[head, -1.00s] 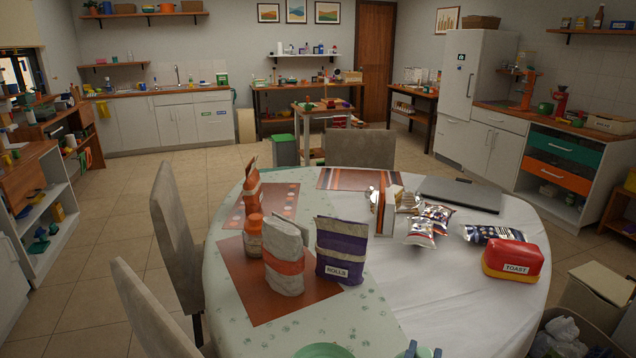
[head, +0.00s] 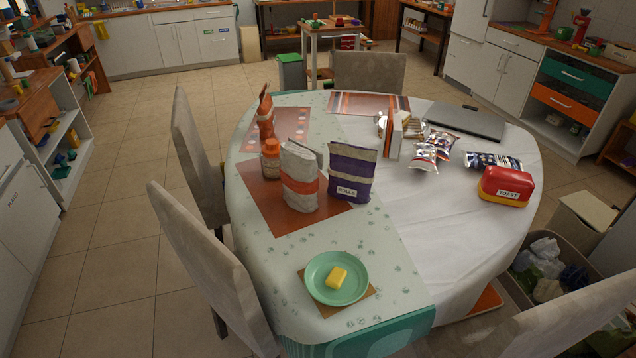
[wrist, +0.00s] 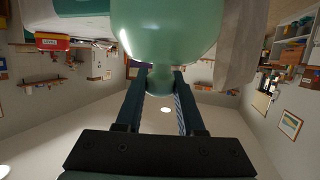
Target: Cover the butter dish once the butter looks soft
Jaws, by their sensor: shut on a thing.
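A small yellow block of butter (head: 337,278) lies on a round green dish (head: 318,291) near the front edge of the table. The butter is uncovered and holds a block shape; it is too small in view to tell how soft it is. In the wrist view, my gripper (wrist: 160,76) is shut on the knob of a pale green, dome-shaped lid (wrist: 165,35). The lid fills the top middle of that view and hides what is behind it. Neither my gripper nor the lid shows in the head view.
The dish stands on a small brown mat (head: 364,293). Behind it are a grey bag (head: 299,178), a purple rolls bag (head: 351,172) and an orange-capped bottle (head: 271,160). Grey chairs (head: 213,265) crowd the left side. Table around the dish is clear.

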